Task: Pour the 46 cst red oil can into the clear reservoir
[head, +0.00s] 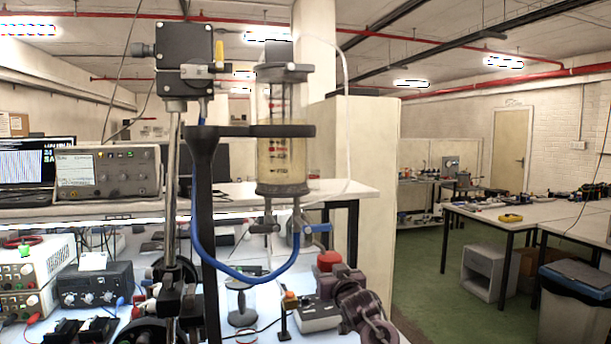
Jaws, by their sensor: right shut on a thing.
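The clear reservoir (280,158) is an upright see-through cylinder with dark end caps and pale amber liquid in its lower part. A dark bracket holds it above the bench in the head view. The red can (328,259) shows only as a small red top, low and to the right of the reservoir. My right gripper (335,278) is shut on it; the fingers and the can's lower part are mostly hidden, and I cannot read a label. The gripper is below the reservoir and apart from it. My left gripper is out of view.
A dark post (207,230) and a blue hose (238,277) stand left of the can. An oscilloscope (108,172) and other instruments fill the left. Open floor is at right.

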